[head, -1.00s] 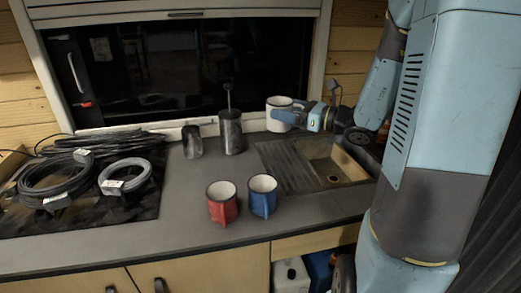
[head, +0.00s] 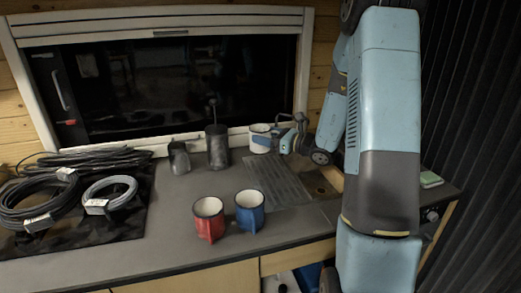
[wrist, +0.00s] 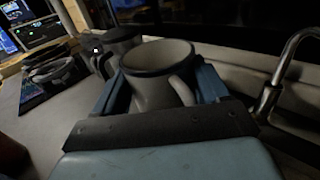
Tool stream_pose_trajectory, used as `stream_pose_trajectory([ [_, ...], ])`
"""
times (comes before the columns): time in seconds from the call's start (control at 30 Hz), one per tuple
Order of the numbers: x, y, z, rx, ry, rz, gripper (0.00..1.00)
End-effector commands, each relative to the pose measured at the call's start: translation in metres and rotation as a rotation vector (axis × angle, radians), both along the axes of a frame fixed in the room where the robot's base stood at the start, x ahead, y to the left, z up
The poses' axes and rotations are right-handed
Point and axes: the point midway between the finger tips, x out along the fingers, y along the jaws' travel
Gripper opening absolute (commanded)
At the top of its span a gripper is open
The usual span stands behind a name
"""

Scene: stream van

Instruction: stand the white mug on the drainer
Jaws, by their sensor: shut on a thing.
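The white mug (head: 260,140) is upright at the back end of the grooved drainer (head: 272,183), near the window sill. I cannot tell whether its base touches the drainer or hangs just above it. My gripper (head: 277,141) comes from the right and is shut on the mug. In the wrist view the mug (wrist: 150,88) sits between the two blue fingers of my gripper (wrist: 160,88), its handle turned toward the camera. The mug's lower part is hidden there by the gripper.
A red mug (head: 208,220) and a blue mug (head: 250,213) stand at the counter front. A dark plunger pot (head: 217,148) and a dark canister (head: 179,158) stand left of the white mug. A tap (wrist: 277,77) and sink (head: 320,187) are right. Cable coils (head: 110,193) lie left.

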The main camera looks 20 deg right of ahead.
Motion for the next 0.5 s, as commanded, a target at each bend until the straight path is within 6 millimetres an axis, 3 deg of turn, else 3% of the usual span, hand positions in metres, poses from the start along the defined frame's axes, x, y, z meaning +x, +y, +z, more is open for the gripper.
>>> stream_pose_trajectory([
  [0.2, 0.018, -0.002, -0.022, 0.001, -0.001, 0.002, 0.27],
  [0.5, 0.028, -0.004, -0.034, 0.001, 0.000, 0.001, 0.27],
])
